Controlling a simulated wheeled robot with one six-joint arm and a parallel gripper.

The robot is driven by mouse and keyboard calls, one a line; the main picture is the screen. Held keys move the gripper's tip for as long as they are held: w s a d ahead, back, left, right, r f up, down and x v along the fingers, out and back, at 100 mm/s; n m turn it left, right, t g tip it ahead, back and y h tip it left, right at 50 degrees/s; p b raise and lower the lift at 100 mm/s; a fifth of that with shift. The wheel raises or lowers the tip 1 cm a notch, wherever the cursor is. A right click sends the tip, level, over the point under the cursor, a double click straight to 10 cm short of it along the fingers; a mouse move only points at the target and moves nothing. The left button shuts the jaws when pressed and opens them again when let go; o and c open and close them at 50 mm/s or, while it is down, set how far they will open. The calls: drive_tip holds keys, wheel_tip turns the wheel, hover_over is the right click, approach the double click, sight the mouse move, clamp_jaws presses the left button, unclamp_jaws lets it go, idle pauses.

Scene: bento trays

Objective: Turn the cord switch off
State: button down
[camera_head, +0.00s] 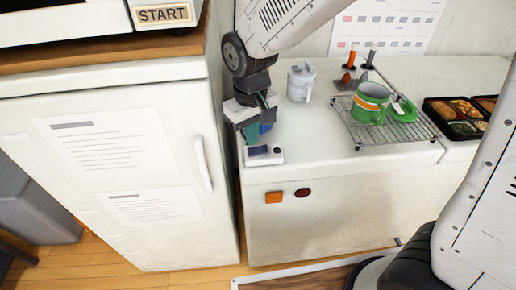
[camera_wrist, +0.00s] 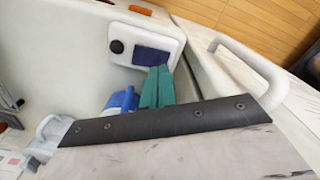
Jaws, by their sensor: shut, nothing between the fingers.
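The cord switch (camera_head: 264,155) is a small white box with a dark blue panel and lies near the counter's front left corner. In the wrist view the switch (camera_wrist: 119,47) shows its round black button beside the blue panel. My gripper (camera_head: 254,141) is low over the switch, at its back edge. In the wrist view the teal fingers of my gripper (camera_wrist: 160,72) are together, with tips at the edge of the blue panel. I cannot tell whether they touch it. A blue piece (camera_wrist: 122,100) shows beside the fingers. No cord is clearly visible.
A white fridge (camera_head: 120,180) with a handle (camera_head: 202,163) stands close on the left. A grey-white jug (camera_head: 300,80) is behind the switch. A wire rack (camera_head: 390,135) holds a green mug (camera_head: 370,105); bento trays (camera_head: 450,128) lie right. The counter (camera_head: 325,140) between is clear.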

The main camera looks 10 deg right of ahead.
sight(253, 151)
drive_tip(key=shift+r, duration=2.2)
